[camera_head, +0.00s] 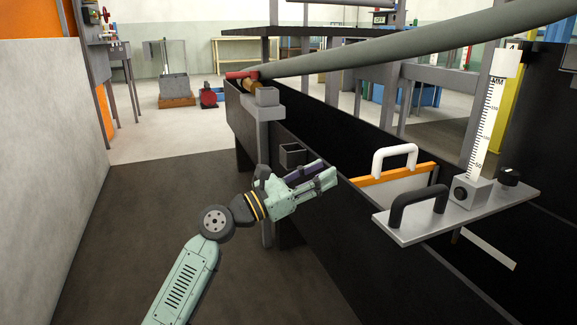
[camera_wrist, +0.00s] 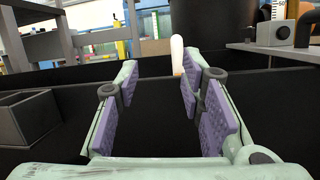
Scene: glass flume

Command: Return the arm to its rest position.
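My gripper (camera_head: 318,176) shows in the head view at the end of my pale green arm, beside the dark side wall of the flume (camera_head: 335,215). In the wrist view my gripper (camera_wrist: 157,105) has its two purple-padded fingers wide apart with nothing between them. The flume's dark wall (camera_wrist: 155,125) lies beyond the fingers. The arm reaches forward and to the right, with its elbow low over the floor.
A metal plate (camera_head: 425,230) with a black handle and a ruler (camera_head: 487,115) juts out from the flume at right. A white handle (camera_head: 394,157) tops an orange-edged panel. A small grey box (camera_head: 292,155) is fixed near my gripper. The floor (camera_head: 110,230) at left is clear up to a grey wall.

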